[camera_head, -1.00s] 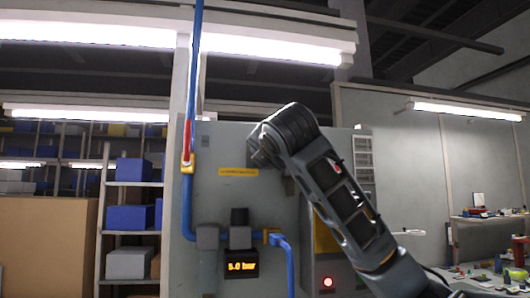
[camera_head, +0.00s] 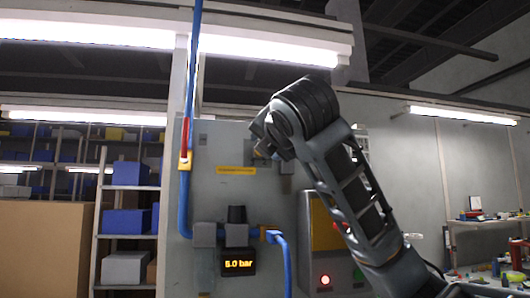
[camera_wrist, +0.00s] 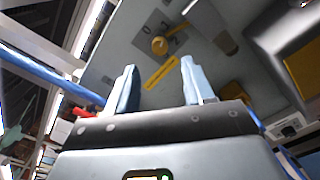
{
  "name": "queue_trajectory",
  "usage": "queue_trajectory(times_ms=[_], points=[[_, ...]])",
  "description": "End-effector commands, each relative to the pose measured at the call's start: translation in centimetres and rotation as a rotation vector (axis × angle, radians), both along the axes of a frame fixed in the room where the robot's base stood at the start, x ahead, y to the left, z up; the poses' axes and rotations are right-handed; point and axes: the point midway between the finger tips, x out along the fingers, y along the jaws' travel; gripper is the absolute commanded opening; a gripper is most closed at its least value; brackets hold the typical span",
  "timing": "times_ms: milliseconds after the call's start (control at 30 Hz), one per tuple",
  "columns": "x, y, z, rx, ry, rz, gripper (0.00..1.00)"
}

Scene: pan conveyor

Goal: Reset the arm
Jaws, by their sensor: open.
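My arm (camera_head: 345,180) rises from the lower right in the head view and bends at a dark joint in front of the grey panel (camera_head: 215,205). The gripper appears apart from both.
A blue pipe (camera_head: 184,200) with a red and yellow valve runs down the panel's left side. A display reading 5.0 bar (camera_head: 238,263) sits low on it. Shelves (camera_head: 102,215) with blue bins stand left. A bench (camera_head: 490,221) holding small items is at right.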

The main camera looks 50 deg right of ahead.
Motion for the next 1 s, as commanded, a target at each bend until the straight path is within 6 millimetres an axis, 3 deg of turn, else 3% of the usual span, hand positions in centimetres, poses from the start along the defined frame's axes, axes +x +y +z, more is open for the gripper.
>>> queue_trajectory(times_ms=[733,867,1000], points=[[-0.4,0.4,-0.3,0.011,-0.002,0.006,0.52],[0.7,0.8,-2.3,0.081,-0.029,0.053,0.52],[2.6,1.8,-6.5,0.239,-0.092,0.139,0.52]])
